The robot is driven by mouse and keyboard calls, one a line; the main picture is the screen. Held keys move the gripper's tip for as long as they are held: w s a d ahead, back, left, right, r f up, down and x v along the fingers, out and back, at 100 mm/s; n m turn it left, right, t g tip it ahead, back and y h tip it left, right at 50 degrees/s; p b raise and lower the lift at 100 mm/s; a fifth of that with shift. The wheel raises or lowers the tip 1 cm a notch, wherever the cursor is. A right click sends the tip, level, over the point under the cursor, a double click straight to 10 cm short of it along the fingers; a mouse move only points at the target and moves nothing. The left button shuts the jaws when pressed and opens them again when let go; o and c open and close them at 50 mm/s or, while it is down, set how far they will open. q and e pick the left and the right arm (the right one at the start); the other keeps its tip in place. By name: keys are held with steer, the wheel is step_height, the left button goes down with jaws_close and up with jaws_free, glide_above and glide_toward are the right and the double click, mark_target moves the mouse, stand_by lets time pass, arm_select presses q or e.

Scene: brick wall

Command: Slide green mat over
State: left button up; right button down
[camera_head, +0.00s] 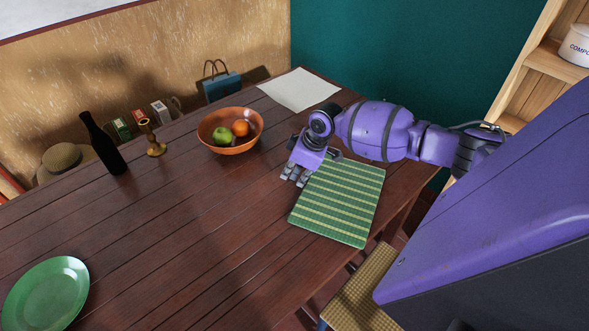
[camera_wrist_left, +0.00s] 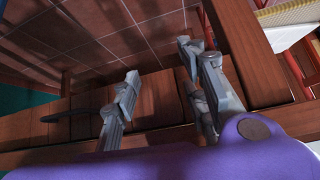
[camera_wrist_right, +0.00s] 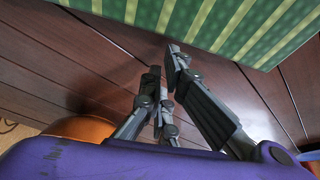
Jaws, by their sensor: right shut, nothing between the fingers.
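The green striped mat (camera_head: 342,202) lies flat near the right edge of the dark wooden table (camera_head: 190,225). It also shows across the top of the right wrist view (camera_wrist_right: 215,18). My right gripper (camera_head: 295,177) is shut and empty, pointing down beside the mat's upper left edge. In the right wrist view its fingertips (camera_wrist_right: 166,62) are close to the mat's edge; I cannot tell whether they touch it. My left gripper (camera_wrist_left: 160,65) is outside the head view. Its fingers stand apart with nothing between them, near wooden slats.
A bowl (camera_head: 222,143) with fruit stands above and left of the right gripper. A white sheet (camera_head: 299,90), a candlestick (camera_head: 152,140), a dark bottle (camera_head: 103,147) and a green plate (camera_head: 45,293) are also on the table. The table is clear left of the mat.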

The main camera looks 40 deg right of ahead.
steer(key=v, duration=1.2)
